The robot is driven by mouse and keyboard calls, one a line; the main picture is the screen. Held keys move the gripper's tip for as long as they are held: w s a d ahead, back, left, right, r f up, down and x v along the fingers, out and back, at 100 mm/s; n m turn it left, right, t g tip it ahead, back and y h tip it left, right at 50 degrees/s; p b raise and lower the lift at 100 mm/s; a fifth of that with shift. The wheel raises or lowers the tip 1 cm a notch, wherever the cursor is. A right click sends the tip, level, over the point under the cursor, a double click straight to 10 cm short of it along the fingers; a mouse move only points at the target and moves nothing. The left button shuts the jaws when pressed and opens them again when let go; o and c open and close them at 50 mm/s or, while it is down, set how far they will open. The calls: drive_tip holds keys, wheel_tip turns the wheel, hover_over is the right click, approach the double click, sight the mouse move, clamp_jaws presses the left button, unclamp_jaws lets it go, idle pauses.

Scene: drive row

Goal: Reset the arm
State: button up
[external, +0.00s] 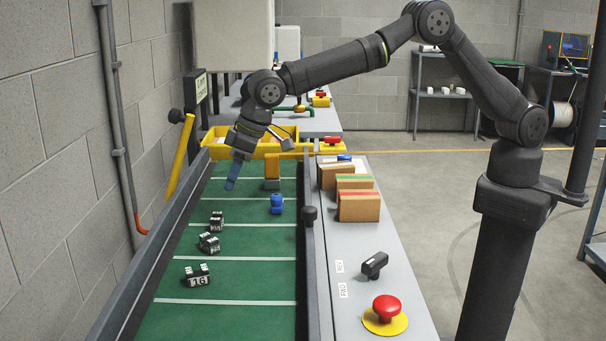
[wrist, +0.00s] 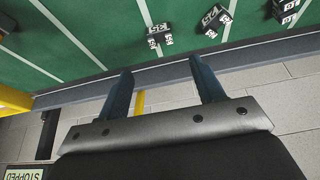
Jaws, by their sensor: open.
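My gripper (external: 234,180) hangs over the far left part of the green belt, near its left rail. Its two blue fingers point down. In the wrist view my gripper (wrist: 160,72) is open, with nothing between the fingers, which lie across the belt's side rail and the floor and wall beyond. My arm reaches across from its column at the right, bent at the elbow. No part of it visibly touches anything in the external view.
Black numbered blocks (external: 197,275) lie along the belt (external: 230,321). A blue piece (external: 276,204) stands near the right rail. A yellow bin (external: 220,152) is at the far end. Cardboard boxes (external: 359,207), a black switch (external: 374,265) and a red button (external: 387,307) sit on the grey side table.

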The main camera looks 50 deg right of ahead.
sight(219, 214)
drive_tip(key=shift+r, duration=0.15)
drive_tip(key=x, duration=1.2)
drive_tip(key=shift+s+r, duration=0.1)
drive_tip(key=shift+r, duration=1)
drive_tip(key=shift+d+f, duration=0.1)
